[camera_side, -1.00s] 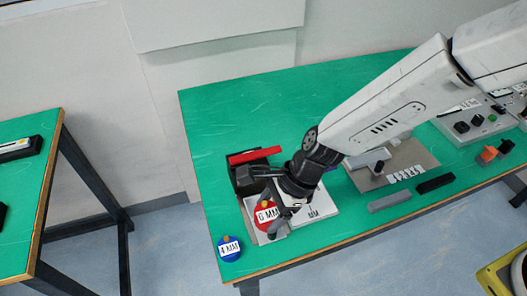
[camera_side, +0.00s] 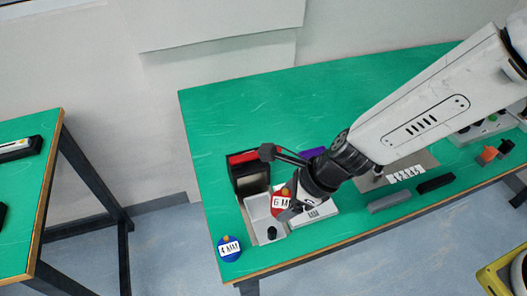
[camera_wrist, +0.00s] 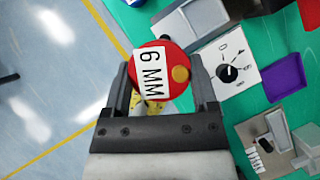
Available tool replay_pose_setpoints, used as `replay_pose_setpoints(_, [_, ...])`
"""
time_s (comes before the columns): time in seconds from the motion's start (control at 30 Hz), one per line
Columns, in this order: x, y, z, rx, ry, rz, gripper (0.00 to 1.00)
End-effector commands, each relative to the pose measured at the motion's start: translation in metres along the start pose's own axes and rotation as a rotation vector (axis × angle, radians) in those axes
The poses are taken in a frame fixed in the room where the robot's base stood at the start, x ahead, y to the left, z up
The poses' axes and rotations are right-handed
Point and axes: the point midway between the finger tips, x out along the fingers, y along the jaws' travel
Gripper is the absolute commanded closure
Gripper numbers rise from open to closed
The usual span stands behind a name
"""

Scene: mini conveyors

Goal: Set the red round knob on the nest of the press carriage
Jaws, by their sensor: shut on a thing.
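The red round knob (camera_wrist: 160,68) has a white "6 MM" label and a yellow dot. In the wrist view it sits between the two fingers of my gripper (camera_wrist: 163,82), which is shut on it. In the side view the knob (camera_side: 279,204) is partly hidden by my gripper (camera_side: 285,207), above the right edge of the grey carriage (camera_side: 257,208). The carriage lies in front of the black press with a red top (camera_side: 245,157). A small black peg (camera_side: 272,232) stands at its front end. The carriage also shows in the wrist view (camera_wrist: 205,17), apart from the knob.
A blue "4 MM" knob (camera_side: 229,248) lies at the table's front left corner. A white panel (camera_side: 316,213) right of the carriage is partly covered by my gripper; its black dial (camera_wrist: 228,73) shows in the wrist view. A purple piece (camera_wrist: 283,77) lies beyond. The back left table is clear.

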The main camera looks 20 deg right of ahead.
Motion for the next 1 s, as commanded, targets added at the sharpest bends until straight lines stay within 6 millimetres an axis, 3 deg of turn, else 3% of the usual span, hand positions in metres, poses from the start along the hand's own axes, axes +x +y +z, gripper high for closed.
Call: replay_pose_setpoints(1.0, [-0.019, -0.006, -0.041, 0.211, 0.001, -0.120, 0.94])
